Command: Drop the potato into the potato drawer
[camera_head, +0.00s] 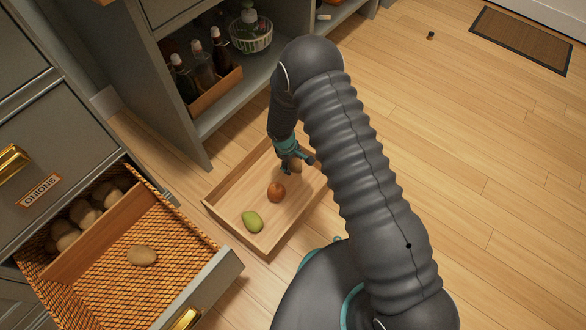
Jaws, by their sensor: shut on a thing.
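My gripper (297,163) points down over the far part of a wooden tray. It is shut on a brown potato (296,167), which shows only in part between the fingers; I cannot tell whether it touches the tray floor. An open woven drawer (105,290) is at the lower left, apart from my gripper. It has a wooden divider with several potatoes (82,214) behind it, and one potato (141,255) lies in the front compartment. Any label on this drawer's front is not visible.
The wooden tray (224,219) on the floor also holds a reddish-brown onion (276,192) and a green oval item (252,221). A closed drawer labelled ONIONS (40,190) is above the open one. A shelf holds a bottle crate (218,97) and a basket (251,40).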

